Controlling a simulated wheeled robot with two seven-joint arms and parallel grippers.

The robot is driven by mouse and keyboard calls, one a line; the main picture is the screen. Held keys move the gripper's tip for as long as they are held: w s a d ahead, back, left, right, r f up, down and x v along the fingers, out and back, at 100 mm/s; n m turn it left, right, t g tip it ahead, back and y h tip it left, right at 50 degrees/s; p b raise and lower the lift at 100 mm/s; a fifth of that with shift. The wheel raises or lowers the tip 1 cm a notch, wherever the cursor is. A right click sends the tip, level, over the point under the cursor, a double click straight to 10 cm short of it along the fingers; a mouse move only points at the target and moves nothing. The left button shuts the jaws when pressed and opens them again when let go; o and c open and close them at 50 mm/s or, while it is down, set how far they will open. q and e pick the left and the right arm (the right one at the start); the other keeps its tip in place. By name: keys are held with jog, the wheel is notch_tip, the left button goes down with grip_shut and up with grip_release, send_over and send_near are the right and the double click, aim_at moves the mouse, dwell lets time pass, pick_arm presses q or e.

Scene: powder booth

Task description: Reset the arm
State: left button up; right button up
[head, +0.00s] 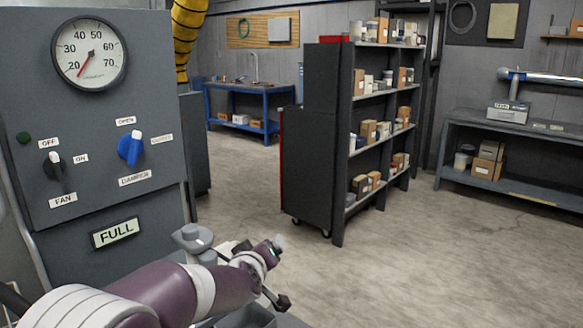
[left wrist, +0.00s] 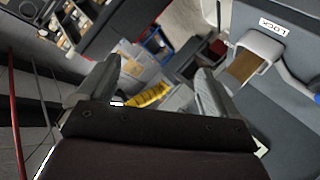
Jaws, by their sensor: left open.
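My left arm comes in from the lower left of the head view, stretched out low in front of the grey control panel (head: 100,215). Its gripper (head: 266,268) is right of the panel and apart from it. In the left wrist view the two fingers of this gripper (left wrist: 153,88) stand wide apart, with nothing held between them. My right gripper is in neither view. The panel carries a round gauge (head: 90,52) with its red needle near 20, a black fan switch (head: 57,172), a blue damper knob (head: 130,149) and a display (head: 115,233) reading FULL.
A dark shelf rack (head: 318,150) with several boxes stands mid-room. A blue bench (head: 245,88) is behind and a grey bench (head: 510,130) is at right. Open floor (head: 400,260) lies between. A LOCK label (left wrist: 273,25) is above a handle (left wrist: 258,50) in the wrist view.

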pick_arm(q)
jog(key=s+a+f+m+g, duration=0.2)
jog(key=s+f+m+g, duration=0.3)
jog(key=s+f, duration=0.65)
jog(key=s+a+f+m+g+y, duration=0.1)
jog(key=s+a+f+g, duration=0.3)
jog(key=s, duration=0.5)
jog(key=s+a+f+m+g, duration=0.1)
jog(key=s+a+f+g, duration=0.25)
jog(key=s, duration=0.65)
notch_tip(320, 180, up, 19)
jog(key=a+p, duration=0.2)
jog(key=p, duration=1.6)
jog(key=shift+s+r+n+p, duration=0.2)
jog(key=shift+s+n+p, duration=0.1)
jog(key=shift+s, duration=0.1)
